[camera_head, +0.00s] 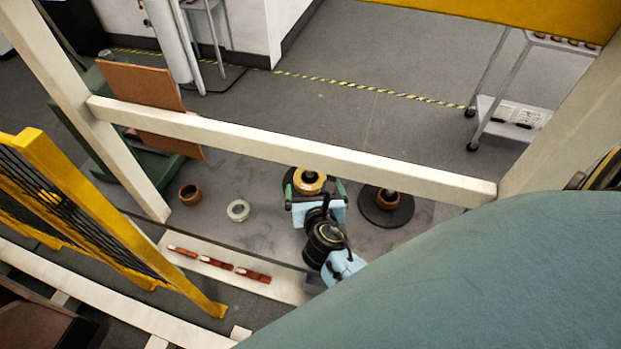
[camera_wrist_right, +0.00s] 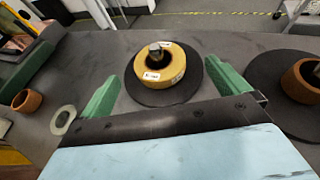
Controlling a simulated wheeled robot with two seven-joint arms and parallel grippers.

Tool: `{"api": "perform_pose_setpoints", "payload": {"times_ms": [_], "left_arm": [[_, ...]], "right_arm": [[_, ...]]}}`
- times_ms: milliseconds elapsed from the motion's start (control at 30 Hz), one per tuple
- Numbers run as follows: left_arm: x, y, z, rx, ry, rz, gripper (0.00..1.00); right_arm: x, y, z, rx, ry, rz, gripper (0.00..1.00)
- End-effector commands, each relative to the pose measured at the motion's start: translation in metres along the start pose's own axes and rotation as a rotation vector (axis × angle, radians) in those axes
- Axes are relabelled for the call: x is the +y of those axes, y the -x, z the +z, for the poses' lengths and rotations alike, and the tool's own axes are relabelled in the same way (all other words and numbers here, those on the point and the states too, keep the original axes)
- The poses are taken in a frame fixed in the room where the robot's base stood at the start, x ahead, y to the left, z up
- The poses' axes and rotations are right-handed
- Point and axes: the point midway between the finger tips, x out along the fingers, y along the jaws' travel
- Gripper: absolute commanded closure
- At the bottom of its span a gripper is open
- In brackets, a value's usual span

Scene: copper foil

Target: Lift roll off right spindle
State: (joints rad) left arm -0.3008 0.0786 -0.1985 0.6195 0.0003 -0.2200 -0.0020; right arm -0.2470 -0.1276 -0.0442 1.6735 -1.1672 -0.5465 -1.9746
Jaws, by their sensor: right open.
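A gold-yellow roll (camera_head: 309,181) with white labels sits around a spindle on a dark round disc; it shows clearly in the wrist view (camera_wrist_right: 160,70). To its right, a second dark disc (camera_head: 372,212) carries a small copper-brown ring (camera_head: 388,199) around its spindle, cut by the edge in the wrist view (camera_wrist_right: 300,81). My right gripper (camera_head: 315,189) is open, its green fingers spread on either side of the gold roll. In the wrist view its fingertips (camera_wrist_right: 165,87) are apart from the roll, with nothing between them gripped. My left gripper is not in view.
A loose brown ring (camera_head: 190,194) and a pale ring (camera_head: 238,210) lie on the grey table at left. A cream crossbar (camera_head: 280,147) spans the head view. Reddish pieces (camera_head: 219,263) lie on a pale strip in front. A yellow barrier (camera_head: 95,220) stands at left.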

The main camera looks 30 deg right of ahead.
Motion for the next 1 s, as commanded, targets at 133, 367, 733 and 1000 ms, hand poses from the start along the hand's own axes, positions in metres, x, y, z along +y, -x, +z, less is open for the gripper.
{"api": "perform_pose_setpoints", "payload": {"times_ms": [133, 367, 733, 1000], "left_arm": [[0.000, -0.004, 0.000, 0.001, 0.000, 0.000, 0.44], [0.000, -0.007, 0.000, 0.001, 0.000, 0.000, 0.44], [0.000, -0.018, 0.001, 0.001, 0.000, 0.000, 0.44], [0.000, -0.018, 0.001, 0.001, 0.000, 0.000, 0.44]], "right_arm": [[0.001, -0.023, -0.001, -0.001, 0.001, 0.001, 0.00], [0.002, -0.039, -0.003, -0.001, -0.001, 0.000, 0.00], [0.005, -0.082, -0.008, -0.001, 0.000, 0.001, 0.00], [0.005, -0.082, -0.008, -0.001, 0.000, 0.001, 0.07]]}}
